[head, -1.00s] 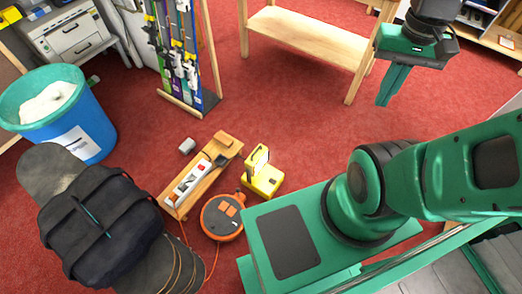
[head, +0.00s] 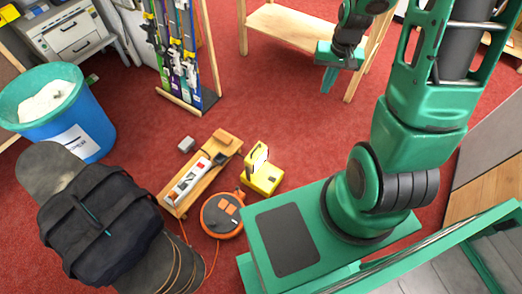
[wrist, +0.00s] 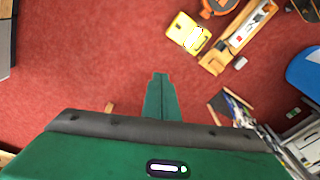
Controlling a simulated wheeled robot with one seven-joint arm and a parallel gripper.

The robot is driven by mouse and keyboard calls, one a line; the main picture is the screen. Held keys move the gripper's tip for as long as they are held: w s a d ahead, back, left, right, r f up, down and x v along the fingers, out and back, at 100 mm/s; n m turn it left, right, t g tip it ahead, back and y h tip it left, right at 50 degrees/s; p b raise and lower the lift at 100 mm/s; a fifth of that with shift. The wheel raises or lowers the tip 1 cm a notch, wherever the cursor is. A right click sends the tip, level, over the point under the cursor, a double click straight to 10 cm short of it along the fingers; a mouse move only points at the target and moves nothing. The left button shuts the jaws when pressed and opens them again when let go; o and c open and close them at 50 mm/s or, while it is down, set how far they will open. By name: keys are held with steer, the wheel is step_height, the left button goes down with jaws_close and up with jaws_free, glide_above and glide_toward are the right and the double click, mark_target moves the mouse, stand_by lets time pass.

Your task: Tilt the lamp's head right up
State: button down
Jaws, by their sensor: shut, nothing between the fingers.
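The lamp (head: 265,180) is a small yellow unit on the red floor, near the middle of the head view. Its head (head: 257,157) is a yellow frame with a pale panel, standing at the back left of the yellow base; its exact tilt is hard to tell. The lamp also shows at the top of the wrist view (wrist: 188,33). My gripper (head: 327,88) is shut and empty, pointing down, above and beyond the lamp to the right, clear of it. Its closed fingers show in the wrist view (wrist: 160,78).
An orange cable reel (head: 222,215) and a wooden carrier (head: 172,196) with tools lie close left of the lamp. A small grey block (head: 186,145) lies beyond. A blue bin (head: 75,125), dark bag (head: 95,225) and wooden bench (head: 305,38) stand around. Red floor behind the lamp is clear.

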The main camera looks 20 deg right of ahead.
steer(key=w+a+f+m+t+y, duration=0.1)
steer(key=w+a+f, duration=0.2)
steer(key=f, duration=0.7)
steer(key=w+a+f+y, duration=0.1)
steer(key=w+a+f, duration=0.25)
steer(key=f, duration=0.75)
steer(key=s+a+f+m+t, duration=0.1)
steer(key=a+f+m, duration=0.1)
steer(key=f, duration=0.6)
steer(key=s+a+f+m+t+y, duration=0.1)
steer(key=a+f, duration=0.3)
steer(key=f, duration=0.5)
steer(key=shift+s+a+m, duration=0.35)
steer(key=shift+s+m, duration=0.05)
steer(key=shift+m, duration=0.1)
glide_above(260, 155)
steer(key=s+d, duration=0.2)
step_height(260, 155, down, 8)
steer(key=shift+a+f, duration=0.15)
steer(key=shift+f, duration=0.05)
steer(key=shift+w+a+r, duration=0.2)
steer(key=shift+w+a, duration=0.35)
steer(key=shift+w, duration=0.25)
steer(key=shift+w+d+r, duration=0.1)
steer(key=shift+w, duration=0.05)
